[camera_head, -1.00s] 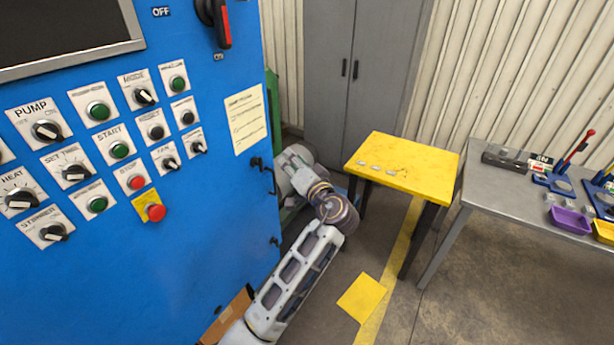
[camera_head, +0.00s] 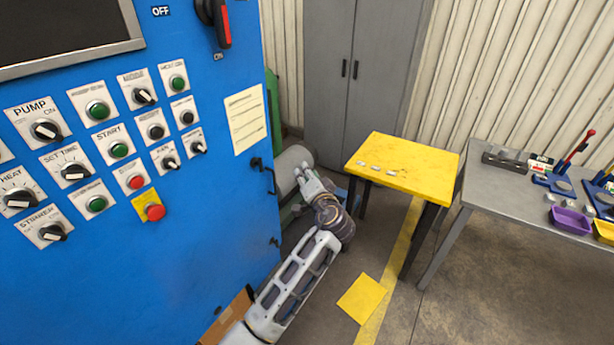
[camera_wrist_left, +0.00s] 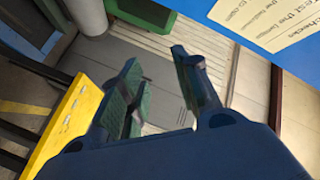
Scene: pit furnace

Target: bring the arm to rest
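My left arm (camera_head: 293,287) reaches up from the bottom of the head view, beside the right edge of the blue control cabinet (camera_head: 235,225). No contact with the cabinet can be made out. My right arm and gripper are not in view.
The yellow table (camera_head: 420,172) holds several small pale pieces. A grey workbench (camera_head: 480,185) with a purple tray (camera_head: 570,220) stands at the right. Cabinet handles (camera_head: 268,175) stick out nearby. Floor is clear beside the yellow floor square (camera_head: 362,298).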

